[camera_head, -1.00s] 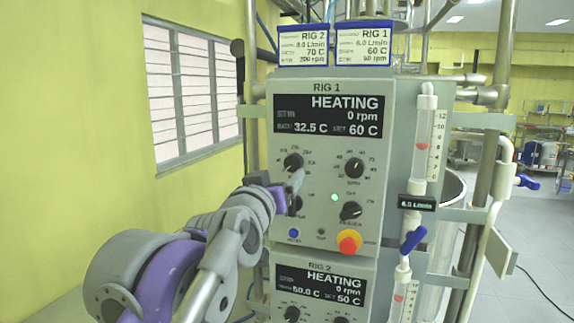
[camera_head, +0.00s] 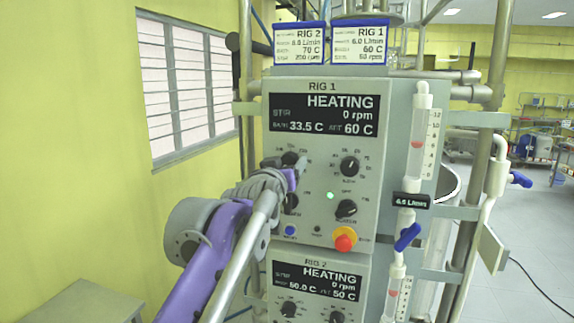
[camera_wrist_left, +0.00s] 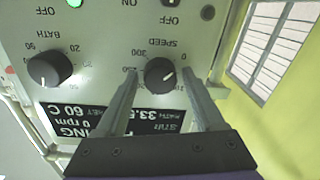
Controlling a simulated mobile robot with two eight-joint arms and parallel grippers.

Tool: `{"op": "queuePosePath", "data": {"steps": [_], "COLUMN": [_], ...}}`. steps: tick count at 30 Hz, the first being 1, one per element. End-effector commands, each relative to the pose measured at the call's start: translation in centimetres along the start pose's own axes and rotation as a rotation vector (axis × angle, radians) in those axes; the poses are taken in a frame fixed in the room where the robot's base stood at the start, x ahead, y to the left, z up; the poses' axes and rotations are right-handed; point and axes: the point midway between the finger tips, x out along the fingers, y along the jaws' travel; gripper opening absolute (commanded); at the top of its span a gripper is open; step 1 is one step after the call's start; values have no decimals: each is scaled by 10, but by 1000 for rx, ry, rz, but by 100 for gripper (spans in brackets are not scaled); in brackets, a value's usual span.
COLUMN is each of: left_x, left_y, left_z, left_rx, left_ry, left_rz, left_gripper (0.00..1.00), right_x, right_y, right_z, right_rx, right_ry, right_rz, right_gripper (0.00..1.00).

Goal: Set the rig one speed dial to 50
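The rig one speed dial (camera_head: 290,158) is a black knob at the upper left of the RIG 1 panel (camera_head: 385,200). It shows upside down in the left wrist view (camera_wrist_left: 160,72), with its SPEED label and a white pointer mark. My left gripper (camera_head: 287,167) is in front of the dial. In the left wrist view its two fingers (camera_wrist_left: 160,76) are apart, one on each side of the knob, with visible gaps. The RIG 1 display (camera_head: 325,114) reads HEATING, 0 rpm, bath 33.5 C, set 60 C. My right gripper is in neither view.
The bath dial (camera_head: 350,167) is right of the speed dial. Below are the stir switch (camera_head: 290,203), the heater switch (camera_head: 346,208) and a red emergency button (camera_head: 345,239). The RIG 2 panel (camera_head: 318,279) is underneath. A flow tube (camera_head: 419,140) stands at the right.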

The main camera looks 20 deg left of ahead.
Motion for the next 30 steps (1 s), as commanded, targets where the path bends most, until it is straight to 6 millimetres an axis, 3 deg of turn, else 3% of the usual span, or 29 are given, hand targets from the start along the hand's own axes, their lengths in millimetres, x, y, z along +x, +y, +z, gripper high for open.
{"op": "queuePosePath", "data": {"steps": [1,11,20,30], "left_x": [0,0,0,0], "left_y": [0,0,0,0], "left_z": [0,0,0,0], "left_rx": [0,0,31,242], "left_ry": [0,0,2,12], "left_rz": [0,0,0,2], "left_gripper": [59,0,0,0], "right_x": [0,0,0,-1], "right_y": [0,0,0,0], "right_z": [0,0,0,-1], "right_rx": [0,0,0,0], "right_ry": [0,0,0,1], "right_rz": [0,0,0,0], "right_gripper": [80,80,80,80]}}
